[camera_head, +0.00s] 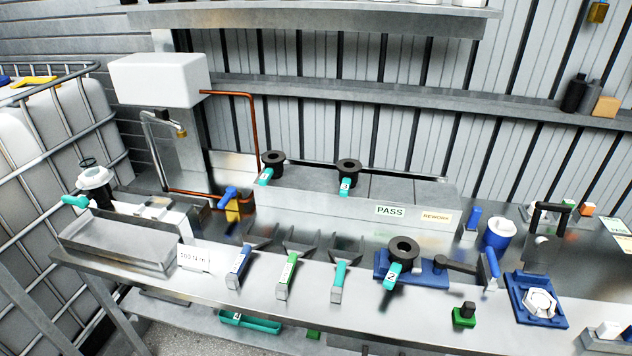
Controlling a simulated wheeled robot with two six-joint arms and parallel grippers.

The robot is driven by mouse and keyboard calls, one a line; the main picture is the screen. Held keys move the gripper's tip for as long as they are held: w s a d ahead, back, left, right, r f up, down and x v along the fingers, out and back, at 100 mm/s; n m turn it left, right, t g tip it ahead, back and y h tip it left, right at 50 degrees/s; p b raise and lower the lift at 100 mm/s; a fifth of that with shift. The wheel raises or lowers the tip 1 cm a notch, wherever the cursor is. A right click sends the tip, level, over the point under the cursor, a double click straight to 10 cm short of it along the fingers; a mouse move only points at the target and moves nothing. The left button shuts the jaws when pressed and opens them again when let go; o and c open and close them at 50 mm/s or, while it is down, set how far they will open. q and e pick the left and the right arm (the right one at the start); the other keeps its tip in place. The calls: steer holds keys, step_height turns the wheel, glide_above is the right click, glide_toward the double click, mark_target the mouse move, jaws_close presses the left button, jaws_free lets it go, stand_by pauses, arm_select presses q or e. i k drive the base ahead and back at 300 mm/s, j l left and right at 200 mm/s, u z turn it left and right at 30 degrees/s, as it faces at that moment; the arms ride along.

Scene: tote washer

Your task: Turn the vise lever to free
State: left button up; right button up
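A blue fixture (382,264) that looks like the vise sits on the bench, right of centre. A black ring-shaped part with a teal handle marked 2 (403,249) sits in it. A black arm (455,264) runs right from the fixture to an upright blue lever (491,264), which looks like the vise lever. The lever leans slightly. I cannot tell from this view whether the jaws are tight. Neither of my grippers is in view, and nothing touches the lever.
A blue block with a white hexagonal part (539,302) and a small green block with a black knob (465,315) stand near the lever. Behind it are a blue cup (498,233) and a grey device with a black handle (542,247).

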mark_target(440, 261)
steer(key=u, duration=0.25)
steer(key=j+z, duration=0.1)
steer(key=j, duration=0.15)
steer(key=i+j+z, duration=0.1)
steer(key=j, duration=0.2)
steer(key=j+z, duration=0.1)
steer(key=z, duration=1.3)
steer(key=j+z, duration=0.3)
steer(key=k+j+z, duration=0.3)
steer(key=j+z, duration=0.25)
steer(key=j, duration=0.05)
